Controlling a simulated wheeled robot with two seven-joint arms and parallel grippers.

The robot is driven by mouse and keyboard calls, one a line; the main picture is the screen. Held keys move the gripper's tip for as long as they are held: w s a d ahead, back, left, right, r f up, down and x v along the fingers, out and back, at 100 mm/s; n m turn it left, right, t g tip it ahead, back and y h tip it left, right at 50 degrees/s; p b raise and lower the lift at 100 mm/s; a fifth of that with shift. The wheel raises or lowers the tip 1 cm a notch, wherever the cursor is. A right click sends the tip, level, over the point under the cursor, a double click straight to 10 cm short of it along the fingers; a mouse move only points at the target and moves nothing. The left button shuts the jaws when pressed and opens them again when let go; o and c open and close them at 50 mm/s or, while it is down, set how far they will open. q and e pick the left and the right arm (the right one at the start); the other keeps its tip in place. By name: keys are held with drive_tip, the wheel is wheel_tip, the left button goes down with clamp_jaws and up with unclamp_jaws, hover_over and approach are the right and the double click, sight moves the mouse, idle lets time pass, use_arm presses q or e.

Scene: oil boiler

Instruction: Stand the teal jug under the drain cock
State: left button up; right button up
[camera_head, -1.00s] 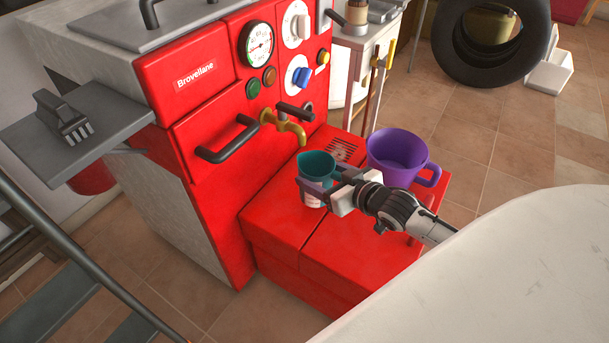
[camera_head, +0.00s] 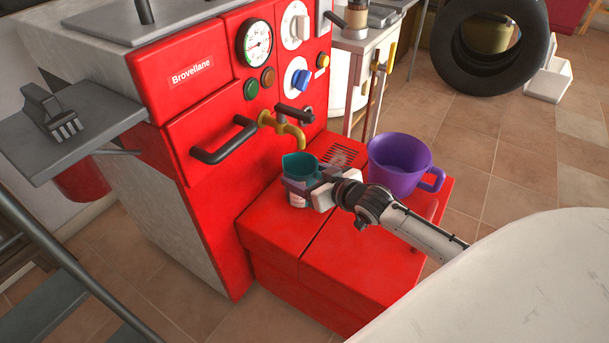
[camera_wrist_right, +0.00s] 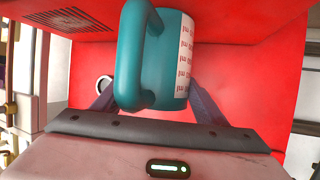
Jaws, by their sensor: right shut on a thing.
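The teal jug (camera_head: 297,163) is upright, with a white printed label low on its side. My right gripper (camera_head: 306,187) is shut on it from the right. In the right wrist view the jug (camera_wrist_right: 178,60) fills the middle, its handle toward the camera, with a finger on each side. The brass drain cock (camera_head: 287,131) with a dark lever sticks out of the red boiler front. Its spout is above and close to the jug's mouth. I cannot tell whether the jug's base touches the red ledge (camera_head: 270,232). My left gripper is not in view.
A purple mug (camera_head: 396,168) stands on the ledge to the right of my gripper. A slotted grille (camera_head: 341,153) lies behind the jug. A dark handle (camera_head: 222,143) sticks out left of the cock. The front of the ledge is clear.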

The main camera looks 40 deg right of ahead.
drive_tip(key=o, duration=1.1)
drive_tip(key=shift+f, duration=0.1)
drive_tip(key=shift+s+r, duration=0.3)
use_arm(q)
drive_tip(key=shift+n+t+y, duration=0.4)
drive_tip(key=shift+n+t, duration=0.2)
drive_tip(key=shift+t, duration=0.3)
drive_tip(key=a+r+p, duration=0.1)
drive_tip(key=p, duration=0.1)
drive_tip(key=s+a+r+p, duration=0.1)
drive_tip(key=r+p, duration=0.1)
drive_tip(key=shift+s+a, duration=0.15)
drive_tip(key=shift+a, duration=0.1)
use_arm(e)
drive_tip(key=v, duration=1.1)
drive_tip(key=shift+s, duration=0.2)
